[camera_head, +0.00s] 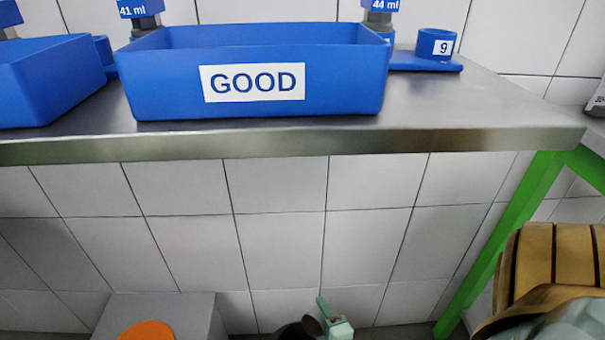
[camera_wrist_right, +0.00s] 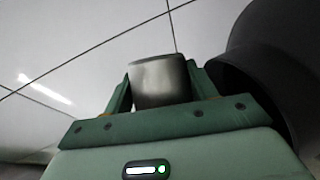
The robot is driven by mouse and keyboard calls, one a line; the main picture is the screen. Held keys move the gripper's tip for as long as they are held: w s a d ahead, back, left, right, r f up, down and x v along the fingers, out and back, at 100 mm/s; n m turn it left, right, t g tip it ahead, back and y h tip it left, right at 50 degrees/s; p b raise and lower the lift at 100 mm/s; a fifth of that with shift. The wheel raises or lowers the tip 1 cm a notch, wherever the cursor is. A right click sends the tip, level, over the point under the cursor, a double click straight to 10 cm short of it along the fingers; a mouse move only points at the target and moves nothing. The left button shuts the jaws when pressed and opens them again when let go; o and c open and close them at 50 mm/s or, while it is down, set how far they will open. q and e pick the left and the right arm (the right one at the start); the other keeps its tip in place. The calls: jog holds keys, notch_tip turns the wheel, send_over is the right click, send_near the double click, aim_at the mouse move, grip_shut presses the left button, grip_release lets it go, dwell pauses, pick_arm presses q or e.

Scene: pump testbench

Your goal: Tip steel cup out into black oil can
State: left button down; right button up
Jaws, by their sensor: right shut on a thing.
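My right gripper (camera_head: 322,310) is low in front of the tiled wall, below the bench edge. It is shut on the steel cup (camera_head: 312,322). In the right wrist view the grey metal cup (camera_wrist_right: 160,82) sits between the two green fingers. In the head view the cup looks tilted; its contents cannot be seen. The black oil can (camera_head: 290,330) is just left of the cup at the bottom edge, mostly cut off. In the wrist view a large dark rounded shape, likely the can (camera_wrist_right: 270,65), is close beside the gripper on the right. My left gripper is not in view.
A steel bench (camera_head: 430,138) with a green leg (camera_head: 505,235) stands above. A blue GOOD bin (camera_head: 340,90) and another blue bin (camera_head: 40,85) are on it. A grey box (camera_head: 195,312) with an orange round thing (camera_head: 148,331) stands low at left.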

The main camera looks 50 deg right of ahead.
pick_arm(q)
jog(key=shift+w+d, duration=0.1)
pick_arm(e)
jog(key=shift+a+f, duration=0.1)
jog(key=shift+a, duration=0.05)
jog(key=shift+a+f+n+b, duration=0.2)
jog(key=shift+a+n+b, duration=0.1)
jog(key=shift+a+b, duration=0.05)
jog(key=shift+a+r+h, duration=0.1)
jog(key=shift+h, duration=0.3)
jog(key=shift+r+n, duration=0.15)
jog(key=shift+n, duration=0.15)
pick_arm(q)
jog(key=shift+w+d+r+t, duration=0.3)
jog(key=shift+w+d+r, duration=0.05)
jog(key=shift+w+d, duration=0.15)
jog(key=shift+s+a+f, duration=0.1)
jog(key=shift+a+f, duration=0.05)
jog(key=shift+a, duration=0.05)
pick_arm(e)
jog(key=shift+r+t+h, duration=0.1)
jog(key=shift+t+h, duration=0.2)
jog(key=shift+n, duration=0.3)
